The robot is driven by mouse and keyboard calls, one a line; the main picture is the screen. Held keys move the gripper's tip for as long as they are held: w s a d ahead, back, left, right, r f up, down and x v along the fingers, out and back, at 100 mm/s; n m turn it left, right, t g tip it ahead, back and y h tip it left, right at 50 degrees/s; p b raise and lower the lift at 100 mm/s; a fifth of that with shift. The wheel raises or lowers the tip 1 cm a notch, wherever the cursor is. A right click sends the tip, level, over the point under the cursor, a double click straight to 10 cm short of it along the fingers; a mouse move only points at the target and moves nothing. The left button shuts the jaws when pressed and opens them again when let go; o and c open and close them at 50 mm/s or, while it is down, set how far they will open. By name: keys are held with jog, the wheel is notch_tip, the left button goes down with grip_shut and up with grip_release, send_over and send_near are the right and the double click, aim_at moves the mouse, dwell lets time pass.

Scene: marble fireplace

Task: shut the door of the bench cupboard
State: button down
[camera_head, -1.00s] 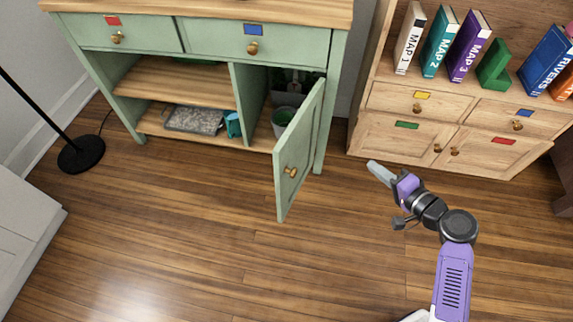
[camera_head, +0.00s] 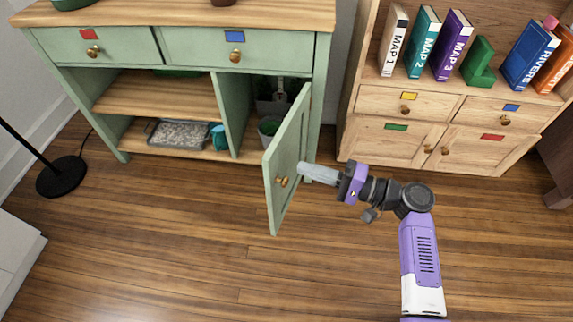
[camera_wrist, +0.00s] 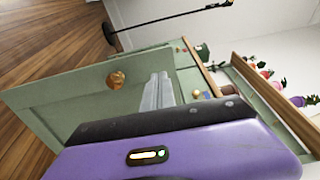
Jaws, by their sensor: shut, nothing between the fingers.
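The green bench cupboard (camera_head: 318,100) has its door (camera_head: 290,152) standing open, swung out towards me. The door's brass knob (camera_head: 282,181) is on its outer face and also shows in the wrist view (camera_wrist: 116,79). My gripper (camera_head: 302,168) is shut and empty, at the right of the door, close to its outer face near the knob. In the wrist view the fingers (camera_wrist: 158,92) lie in front of the door panel (camera_wrist: 85,85); I cannot tell whether they touch it. Inside the cupboard a grey-green pot (camera_head: 270,127) shows, partly hidden by the door.
Open shelves at the cupboard's left hold a tray (camera_head: 178,134) and a blue-green cup (camera_head: 218,137). A wooden bookcase (camera_head: 400,133) with books stands at the right. A black lamp base (camera_head: 62,176) is at the left. The floor in front (camera_head: 180,250) is clear.

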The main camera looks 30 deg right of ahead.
aim_at(274, 159)
jog(key=b+x, duration=0.1)
jog(key=x, duration=0.4)
jog(key=shift+w+a, duration=0.3)
